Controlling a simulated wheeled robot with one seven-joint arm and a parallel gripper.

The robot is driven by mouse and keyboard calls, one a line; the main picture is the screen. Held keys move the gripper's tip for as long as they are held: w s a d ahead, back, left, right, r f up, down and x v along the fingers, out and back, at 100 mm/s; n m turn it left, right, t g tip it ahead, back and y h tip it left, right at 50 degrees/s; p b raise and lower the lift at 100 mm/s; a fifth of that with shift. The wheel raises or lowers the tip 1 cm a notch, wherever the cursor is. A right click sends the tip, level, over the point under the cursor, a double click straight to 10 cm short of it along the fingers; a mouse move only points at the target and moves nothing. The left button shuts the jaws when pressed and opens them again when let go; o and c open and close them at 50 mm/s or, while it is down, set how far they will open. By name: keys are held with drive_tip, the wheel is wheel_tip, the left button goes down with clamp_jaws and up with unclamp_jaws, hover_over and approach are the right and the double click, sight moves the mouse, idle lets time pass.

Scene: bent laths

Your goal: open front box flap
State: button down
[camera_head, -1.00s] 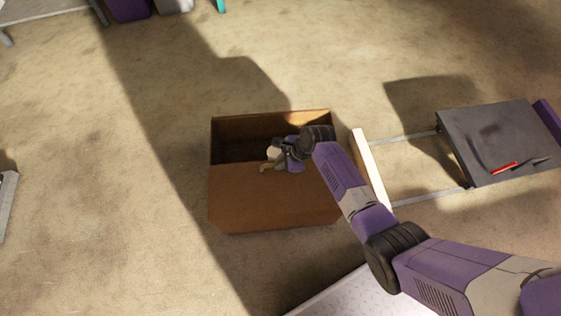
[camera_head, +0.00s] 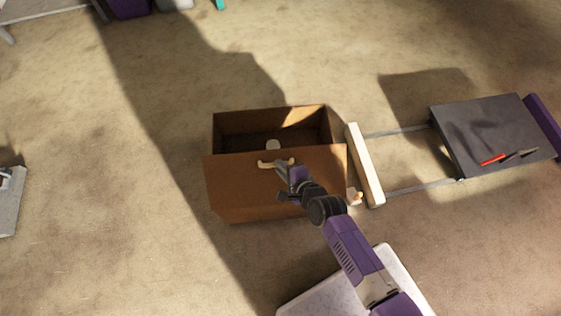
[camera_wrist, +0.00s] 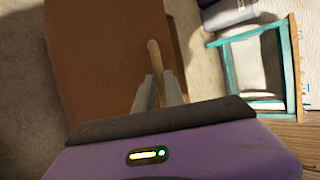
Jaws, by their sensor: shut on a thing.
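The open brown cardboard box (camera_head: 325,125) stands on the floor in the middle of the head view. Its broad front flap or panel (camera_head: 235,185) faces me, its upper edge reaching past the box sides. My gripper (camera_head: 281,167) is at this edge, near its middle, shut on a tan bent lath (camera_head: 265,163). In the wrist view the lath (camera_wrist: 153,60) stands between the gripper's fingers (camera_wrist: 158,92), in front of brown cardboard (camera_wrist: 100,60). I cannot tell whether the fingers also touch the flap. My arm hides part of the front's lower right.
A small pale round piece (camera_head: 273,144) shows inside the box. Right of it are a light beam (camera_head: 365,165) and a dark board (camera_head: 485,125) bearing red and dark tools. Another tan piece (camera_head: 354,197) lies by my arm. A teal frame (camera_wrist: 228,70) shows in the wrist view.

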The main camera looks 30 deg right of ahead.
drive_tip(key=s+a+n+t+b, duration=0.1)
drive_tip(key=s+a+t+b, duration=0.1)
drive_tip(key=s+b, duration=0.3)
drive_tip(key=s+a+f+n+t+b, duration=0.1)
drive_tip(key=s+t+b, duration=0.3)
drive_tip(key=b, duration=0.5)
drive_tip(key=s+a+n+t+h+b, duration=0.1)
drive_tip(key=s+a+t+b, duration=0.2)
drive_tip(key=s+b, duration=0.3)
drive_tip(key=shift+s+a+f+b, duration=0.25)
drive_tip(key=shift+s+a+b, duration=0.15)
drive_tip(key=shift+s+a, duration=0.15)
drive_tip(key=c, duration=1.4)
unclamp_jaws()
drive_tip(key=shift+w+r, duration=0.1)
drive_tip(key=s+f+p, duration=0.1)
drive_tip(key=s, duration=0.6)
drive_tip(key=shift+s+f, duration=0.3)
drive_tip(key=shift+s, duration=0.1)
